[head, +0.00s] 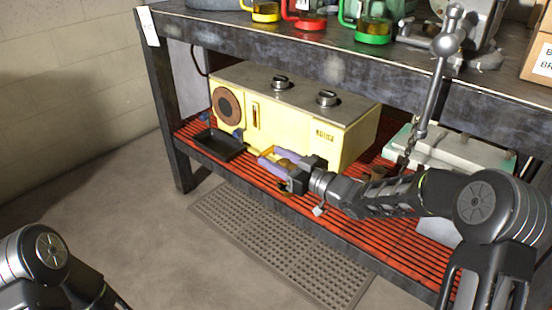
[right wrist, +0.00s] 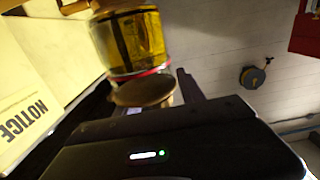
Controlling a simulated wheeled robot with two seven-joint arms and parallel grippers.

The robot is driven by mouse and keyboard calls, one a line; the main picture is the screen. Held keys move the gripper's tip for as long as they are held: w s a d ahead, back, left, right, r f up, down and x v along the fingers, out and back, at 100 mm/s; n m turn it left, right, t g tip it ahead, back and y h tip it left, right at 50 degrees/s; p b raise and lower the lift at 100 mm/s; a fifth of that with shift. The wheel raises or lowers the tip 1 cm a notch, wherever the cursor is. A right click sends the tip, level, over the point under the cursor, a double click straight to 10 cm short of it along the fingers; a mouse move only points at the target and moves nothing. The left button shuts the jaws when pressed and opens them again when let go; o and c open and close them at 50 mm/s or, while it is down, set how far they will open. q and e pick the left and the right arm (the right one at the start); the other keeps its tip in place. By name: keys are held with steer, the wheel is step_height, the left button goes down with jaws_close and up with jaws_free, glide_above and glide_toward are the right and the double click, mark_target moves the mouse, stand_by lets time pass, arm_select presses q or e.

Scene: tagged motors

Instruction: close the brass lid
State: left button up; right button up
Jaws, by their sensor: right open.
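A pale yellow machine (head: 285,125) with a grey top stands on the lower shelf of the bench. In the right wrist view, a clear cup of amber oil (right wrist: 137,38) with a red ring is close in front of my right gripper (right wrist: 160,88). A round brass lid (right wrist: 143,91) shows at the cup's lower end in that picture, between the fingers. Whether they touch it, and how far the lid is open, I cannot tell. In the head view, my open right gripper (head: 273,157) is low at the machine's front and hides most of the cup. My left gripper is out of view.
A black tray (head: 219,145) lies on the red slatted shelf (head: 345,218) left of the gripper. The bench top (head: 300,42) overhangs the machine and holds several coloured jugs. A grey mat (head: 270,235) covers the floor in front.

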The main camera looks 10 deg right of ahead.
mark_target(289, 165)
steer(key=p+v, duration=0.2)
steer(key=v, duration=0.5)
steer(key=shift+s+d+p, duration=0.25)
steer(key=shift+s+p, duration=0.05)
stand_by(0.3)
